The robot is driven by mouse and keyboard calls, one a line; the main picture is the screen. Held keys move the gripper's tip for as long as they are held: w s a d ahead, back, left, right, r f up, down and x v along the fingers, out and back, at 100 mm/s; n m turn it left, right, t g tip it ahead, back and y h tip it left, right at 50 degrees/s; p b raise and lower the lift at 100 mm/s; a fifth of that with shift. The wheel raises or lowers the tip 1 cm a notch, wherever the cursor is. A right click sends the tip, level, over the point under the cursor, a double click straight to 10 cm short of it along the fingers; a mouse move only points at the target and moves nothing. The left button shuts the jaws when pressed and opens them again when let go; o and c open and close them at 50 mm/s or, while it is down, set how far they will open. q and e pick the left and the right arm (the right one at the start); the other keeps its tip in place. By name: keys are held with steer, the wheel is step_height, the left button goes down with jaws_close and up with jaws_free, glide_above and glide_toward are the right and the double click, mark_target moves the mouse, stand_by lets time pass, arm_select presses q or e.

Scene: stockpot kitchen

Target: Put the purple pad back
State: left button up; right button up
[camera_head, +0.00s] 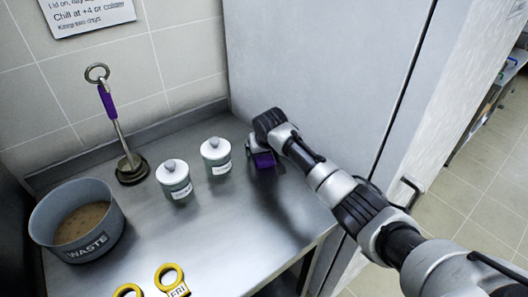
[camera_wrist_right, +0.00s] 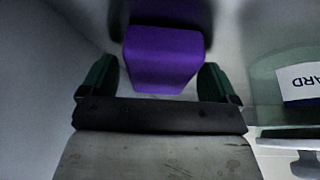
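The purple pad (camera_head: 264,160) is a small block near the back right of the steel counter, by the tall grey panel. My right gripper (camera_head: 259,154) is over it, pointing down, and partly hides it. In the right wrist view the purple pad (camera_wrist_right: 163,58) lies between the two dark green fingers of the right gripper (camera_wrist_right: 158,82). The fingers are apart, with narrow gaps showing beside the pad's near end. Whether they touch its far part is hard to tell. My left gripper is not in view.
Two lidded jars (camera_head: 175,179) (camera_head: 216,156) stand left of the gripper. A jar label (camera_wrist_right: 299,82) shows in the wrist view. A purple-handled tool (camera_head: 118,125), a waste pot (camera_head: 77,220) and yellow ring tags (camera_head: 171,279) are further left. The counter's front right is clear.

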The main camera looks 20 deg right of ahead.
steer(key=shift+s+r, duration=0.2)
steer(key=shift+r, duration=0.5)
steer(key=v, duration=1.1)
